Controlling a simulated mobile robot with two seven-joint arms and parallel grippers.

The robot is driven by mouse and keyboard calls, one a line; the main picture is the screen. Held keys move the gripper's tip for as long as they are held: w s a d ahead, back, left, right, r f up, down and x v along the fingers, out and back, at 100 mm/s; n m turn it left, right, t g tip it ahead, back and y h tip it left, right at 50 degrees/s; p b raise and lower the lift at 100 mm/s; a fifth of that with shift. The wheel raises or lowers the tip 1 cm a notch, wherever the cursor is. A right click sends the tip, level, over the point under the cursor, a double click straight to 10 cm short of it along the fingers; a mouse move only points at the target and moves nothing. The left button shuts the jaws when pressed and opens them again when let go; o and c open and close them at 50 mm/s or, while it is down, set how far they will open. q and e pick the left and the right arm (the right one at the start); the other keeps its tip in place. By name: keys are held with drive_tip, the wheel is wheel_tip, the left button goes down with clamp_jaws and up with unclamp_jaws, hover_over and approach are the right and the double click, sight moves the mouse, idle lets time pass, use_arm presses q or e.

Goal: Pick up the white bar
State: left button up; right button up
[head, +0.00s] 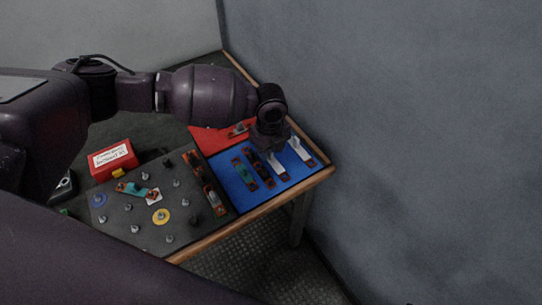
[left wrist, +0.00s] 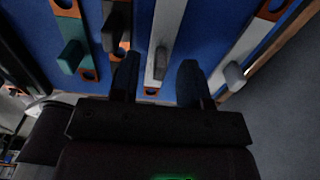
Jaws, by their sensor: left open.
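Two white bars with orange-brown ends and grey grips lie side by side on a blue mat (head: 228,182). My left gripper (head: 268,149) is open above the nearer white bar (head: 278,167), partly hiding it in the head view. In the left wrist view this white bar (left wrist: 168,25) lies between the two fingers of the left gripper (left wrist: 158,72), its grip between the fingertips in the picture. I cannot tell whether the fingers reach down around it. The other white bar (head: 303,152) is to the right, outside the fingers, also in the left wrist view (left wrist: 250,45). My right gripper is not in view.
A teal bar (head: 242,173) and a dark bar (head: 261,170) lie left of the white bars, the dark one close to my left finger. A dark board (head: 150,232) with several studs, a red mat (head: 208,138) and a red box (head: 113,159) are further left. A wall stands right.

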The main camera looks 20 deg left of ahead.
use_arm(q)
drive_tip(key=shift+f, duration=0.9)
drive_tip(key=shift+r, duration=0.1)
clamp_jaws()
